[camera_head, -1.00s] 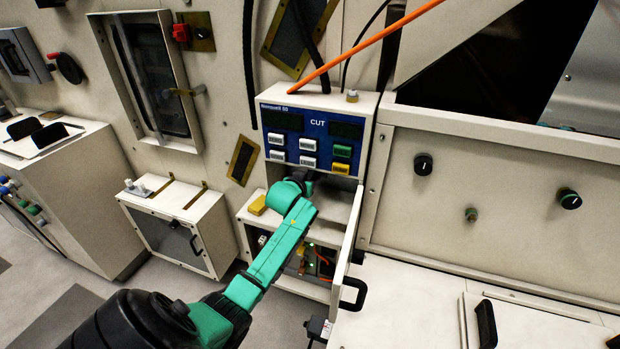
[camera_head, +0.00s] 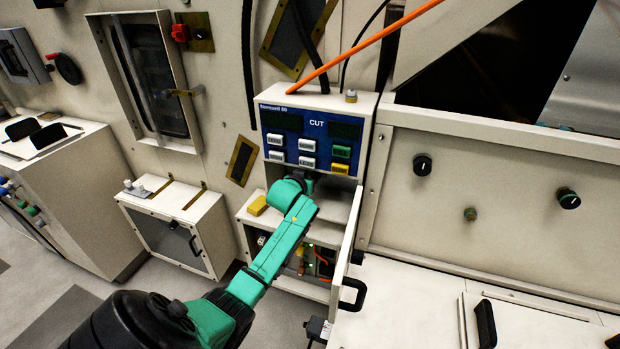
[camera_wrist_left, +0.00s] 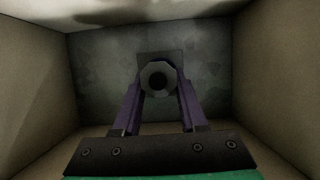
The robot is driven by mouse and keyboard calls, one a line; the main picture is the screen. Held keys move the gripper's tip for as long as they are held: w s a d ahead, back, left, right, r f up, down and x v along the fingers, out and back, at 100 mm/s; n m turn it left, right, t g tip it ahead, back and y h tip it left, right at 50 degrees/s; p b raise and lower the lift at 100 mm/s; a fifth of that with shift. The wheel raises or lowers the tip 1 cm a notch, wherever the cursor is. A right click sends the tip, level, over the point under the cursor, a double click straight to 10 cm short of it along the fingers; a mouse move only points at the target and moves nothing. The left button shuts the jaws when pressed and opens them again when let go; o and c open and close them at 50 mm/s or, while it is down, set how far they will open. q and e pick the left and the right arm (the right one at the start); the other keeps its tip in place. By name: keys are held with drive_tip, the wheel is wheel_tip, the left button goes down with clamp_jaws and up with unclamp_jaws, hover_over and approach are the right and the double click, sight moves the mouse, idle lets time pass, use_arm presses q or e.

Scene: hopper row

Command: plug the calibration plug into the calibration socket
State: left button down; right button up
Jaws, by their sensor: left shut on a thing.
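In the left wrist view, my left gripper (camera_wrist_left: 158,88) is shut on a grey, roughly octagonal piece with a dark round centre, taken to be the calibration plug (camera_wrist_left: 146,68). It is seen end-on inside a box-like recess. A squarish grey plate (camera_wrist_left: 144,57) shows right behind it, perhaps the calibration socket; I cannot tell whether plug and plate touch or are joined. In the head view my left arm reaches into the open bay under the blue panel (camera_head: 290,147); the gripper (camera_head: 308,181) is mostly hidden there, and so is the plug. My right gripper is not in view.
The recess walls (camera_wrist_left: 275,80) stand close around the gripper. An open door (camera_head: 346,235) with a black handle stands right of my arm. A yellow block (camera_head: 257,205) sits on the ledge to its left. Below is an open compartment with wires and small lights (camera_head: 322,262).

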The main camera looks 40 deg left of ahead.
use_arm(q)
drive_tip(key=shift+c, duration=1.8)
unclamp_jaws()
drive_tip(key=shift+s, duration=0.15)
drive_tip(key=v, duration=1.4)
drive_tip(key=shift+s, duration=0.2)
drive_tip(key=shift+d, duration=0.15)
